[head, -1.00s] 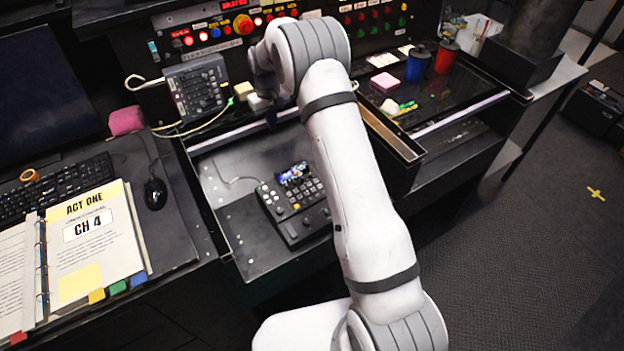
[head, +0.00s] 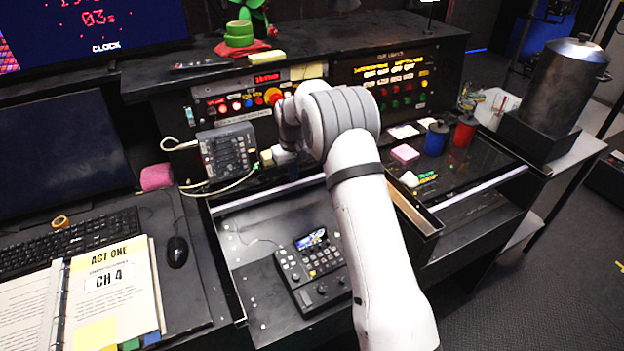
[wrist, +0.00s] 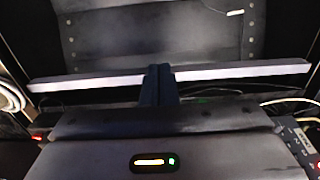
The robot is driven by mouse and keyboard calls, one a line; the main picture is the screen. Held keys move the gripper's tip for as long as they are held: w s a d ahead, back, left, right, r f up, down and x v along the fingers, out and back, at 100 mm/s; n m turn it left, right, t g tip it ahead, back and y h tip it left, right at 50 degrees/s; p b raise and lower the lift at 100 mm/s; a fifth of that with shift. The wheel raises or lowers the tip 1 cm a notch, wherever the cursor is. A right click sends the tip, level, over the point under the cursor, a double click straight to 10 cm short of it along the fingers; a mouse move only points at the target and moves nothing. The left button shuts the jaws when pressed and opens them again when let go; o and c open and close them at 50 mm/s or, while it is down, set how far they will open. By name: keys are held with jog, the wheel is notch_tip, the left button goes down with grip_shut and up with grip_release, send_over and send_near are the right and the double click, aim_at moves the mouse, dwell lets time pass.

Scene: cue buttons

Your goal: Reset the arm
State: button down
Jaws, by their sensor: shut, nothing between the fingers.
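My white arm (head: 365,200) reaches up from the bottom of the head view to the desk with the button panels. Its wrist end is bent over at the front of the console, and the fingers are hidden there behind the arm. In the wrist view my gripper (wrist: 158,75) shows as dark fingers held together, with nothing between them. They are seen in front of the pale edge strip (wrist: 240,72) of a dark tray.
A panel of lit cue buttons (head: 235,103) is behind the arm, and a second panel (head: 395,95) is to its right. A small control box (head: 228,152) and a black console (head: 312,270) stand close by. Blue (head: 436,138) and red (head: 465,131) cups stand to the right.

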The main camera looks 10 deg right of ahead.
jog(key=s+d+r+m+t, duration=0.1)
jog(key=s+d+r, duration=0.2)
jog(key=s+r, duration=0.55)
jog(key=s+d+r+m+t, duration=0.1)
jog(key=s+d+r, duration=0.2)
jog(key=s+r, duration=0.55)
jog(key=s+d+r, duration=0.1)
jog(key=s, duration=1.1)
jog(key=s+d+m+t, duration=0.1)
jog(key=s+d, duration=0.1)
jog(key=s, duration=1)
jog(key=shift+s+r+m, duration=0.2)
jog(key=shift+r+m, duration=0.1)
jog(key=shift+r, duration=0.05)
jog(key=shift+s+d, duration=0.1)
